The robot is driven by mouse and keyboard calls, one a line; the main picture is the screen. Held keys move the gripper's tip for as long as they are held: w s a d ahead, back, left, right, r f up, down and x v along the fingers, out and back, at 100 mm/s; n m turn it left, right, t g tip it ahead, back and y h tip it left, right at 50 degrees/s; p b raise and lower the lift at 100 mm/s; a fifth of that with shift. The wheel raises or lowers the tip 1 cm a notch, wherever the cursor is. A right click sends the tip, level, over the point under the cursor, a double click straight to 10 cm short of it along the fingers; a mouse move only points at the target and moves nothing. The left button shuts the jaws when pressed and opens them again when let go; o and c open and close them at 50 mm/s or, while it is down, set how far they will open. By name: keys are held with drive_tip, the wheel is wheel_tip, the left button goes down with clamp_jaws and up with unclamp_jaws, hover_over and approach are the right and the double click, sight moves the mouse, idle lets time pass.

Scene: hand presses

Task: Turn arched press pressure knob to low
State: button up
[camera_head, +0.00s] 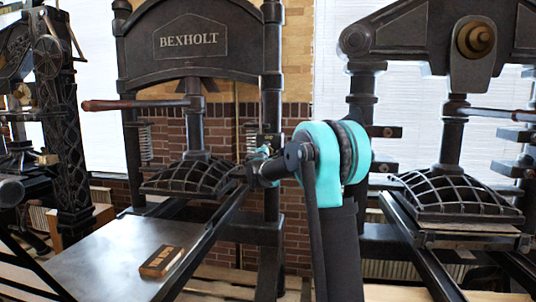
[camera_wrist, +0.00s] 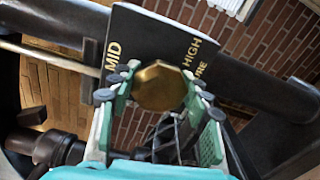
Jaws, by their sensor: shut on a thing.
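The arched press (camera_head: 195,45), a black frame lettered BEXHOLT, stands left of centre in the head view. Its pressure knob (camera_wrist: 158,86) is a faceted brass knob in the middle of the wrist view. It sits before a black label plate (camera_wrist: 150,35) with gold MID at left, HIGH at right and part of PRESSURE. No LOW label shows, and I see no pointer on the knob. My gripper (camera_wrist: 160,82) has green-grey fingers closed on the knob's two sides. In the head view my arm reaches the press's right post, and the knob is hidden there.
A second black press (camera_head: 455,195) stands at right, and another (camera_head: 60,120) at far left. A flat metal bed (camera_head: 110,255) extends in front of the arched press, with a small wooden-edged block (camera_head: 161,261) on it. A wooden-handled lever (camera_head: 110,104) sticks out left.

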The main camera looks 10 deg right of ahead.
drive_tip(key=shift+a+n, duration=0.1)
drive_tip(key=shift+n, duration=2.1)
drive_tip(key=o, duration=1.2)
drive_tip(key=v, duration=1.2)
drive_tip(key=shift+r, duration=0.1)
